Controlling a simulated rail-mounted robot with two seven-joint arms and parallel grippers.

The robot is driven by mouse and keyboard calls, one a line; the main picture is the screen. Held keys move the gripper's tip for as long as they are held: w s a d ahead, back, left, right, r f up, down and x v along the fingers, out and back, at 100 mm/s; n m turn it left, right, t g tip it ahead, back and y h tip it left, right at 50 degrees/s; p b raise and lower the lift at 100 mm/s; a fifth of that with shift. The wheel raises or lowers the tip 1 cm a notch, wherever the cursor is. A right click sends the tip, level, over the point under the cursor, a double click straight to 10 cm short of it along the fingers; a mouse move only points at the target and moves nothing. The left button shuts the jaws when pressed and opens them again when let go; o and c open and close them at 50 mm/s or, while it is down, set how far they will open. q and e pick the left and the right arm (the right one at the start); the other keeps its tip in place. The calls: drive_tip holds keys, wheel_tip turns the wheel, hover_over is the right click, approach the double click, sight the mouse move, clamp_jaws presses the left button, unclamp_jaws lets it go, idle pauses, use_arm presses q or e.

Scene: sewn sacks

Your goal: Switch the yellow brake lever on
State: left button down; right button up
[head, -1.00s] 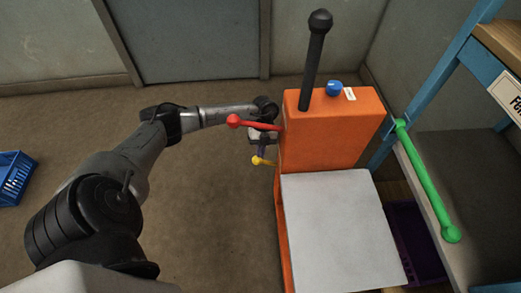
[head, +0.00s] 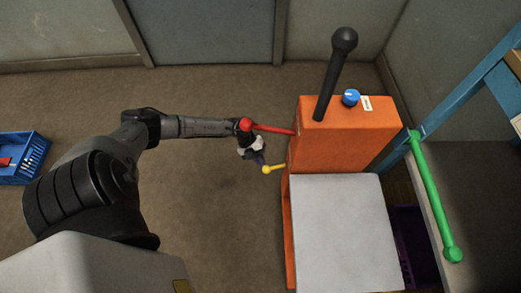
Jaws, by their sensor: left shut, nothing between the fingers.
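The yellow brake lever (head: 267,169) is a short rod with a ball end. It sticks out to the left from the lower left side of the orange housing (head: 345,140). My left gripper (head: 261,160) is shut and empty, with its fingertips just above and left of the yellow ball in the picture. I cannot tell whether they touch it. The red lever (head: 272,128) passes over my left wrist in this view and hides part of it. My right gripper is not in view.
A black lever (head: 335,75) and a blue knob (head: 350,97) are on top of the housing. A pale platform (head: 340,225) lies in front. A green bar (head: 435,200) is at the right by the shelf.

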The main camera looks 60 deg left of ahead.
sight(264, 168)
use_arm(q)
drive_tip(key=shift+w+a+f+t+h, duration=0.15)
drive_tip(key=shift+a+f+t+h, duration=0.35)
drive_tip(key=shift+f, duration=0.7)
drive_tip(key=shift+d+f+b, duration=0.35)
drive_tip(key=shift+f, duration=0.45)
drive_tip(key=shift+w+a+f, duration=0.1)
drive_tip(key=shift+f, duration=0.2)
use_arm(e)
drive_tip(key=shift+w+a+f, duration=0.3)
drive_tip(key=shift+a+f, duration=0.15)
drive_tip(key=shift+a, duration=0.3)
use_arm(q)
drive_tip(key=shift+f, duration=0.1)
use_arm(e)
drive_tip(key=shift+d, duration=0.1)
